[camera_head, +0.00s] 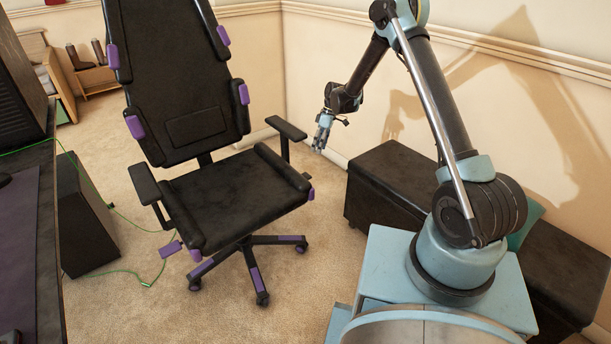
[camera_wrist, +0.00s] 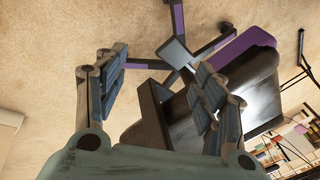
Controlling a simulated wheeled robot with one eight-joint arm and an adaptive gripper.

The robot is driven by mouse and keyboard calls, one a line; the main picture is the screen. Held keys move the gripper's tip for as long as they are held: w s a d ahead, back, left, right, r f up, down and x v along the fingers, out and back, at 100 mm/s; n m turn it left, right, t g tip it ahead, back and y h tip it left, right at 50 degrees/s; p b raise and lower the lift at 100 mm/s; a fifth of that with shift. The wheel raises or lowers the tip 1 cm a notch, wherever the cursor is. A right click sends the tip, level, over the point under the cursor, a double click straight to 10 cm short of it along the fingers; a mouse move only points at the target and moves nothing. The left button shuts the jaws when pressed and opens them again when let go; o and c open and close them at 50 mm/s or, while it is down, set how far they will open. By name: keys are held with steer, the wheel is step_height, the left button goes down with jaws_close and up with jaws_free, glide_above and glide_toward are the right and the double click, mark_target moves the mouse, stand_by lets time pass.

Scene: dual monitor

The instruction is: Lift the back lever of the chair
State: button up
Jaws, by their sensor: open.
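The chair (camera_head: 230,195) is black with purple trim and stands on the carpet, its tall back tilted. A purple paddle-like lever (camera_head: 171,249) sticks out low at the seat's left side. A small purple part (camera_head: 311,194) shows at the seat's right side. I cannot tell which is the back lever. My gripper (camera_head: 322,135) is open and empty, beyond the right armrest (camera_head: 286,128) and apart from it. In the wrist view, my gripper (camera_wrist: 163,62) has its fingers spread, with part of the chair (camera_wrist: 242,48) between and behind them.
A dark bench (camera_head: 385,180) stands right of the chair, along the wall, partly behind my arm. A desk (camera_head: 40,240) edges the left, with a black box (camera_head: 85,215) beside it and a green cable (camera_head: 145,284) on the floor. Carpet lies clear between chair and bench.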

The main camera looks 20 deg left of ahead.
mark_target(304, 176)
step_height(304, 176, up, 4)
steer(key=s+r+n, duration=0.1)
steer(key=s+n, duration=0.1)
steer(key=n, duration=0.9)
steer(key=shift+g, duration=0.3)
steer(key=x, duration=1.2)
steer(key=a+x, duration=0.1)
steer(key=x, duration=0.5)
steer(key=shift+w, duration=0.4)
steer(key=shift+r, duration=0.1)
jaws_close()
steer(key=shift+s+a+r, duration=0.2)
steer(key=shift+r, duration=0.5)
steer(key=shift+s+a+r, duration=0.15)
steer(key=shift+s+r, duration=0.05)
steer(key=shift+r, duration=0.55)
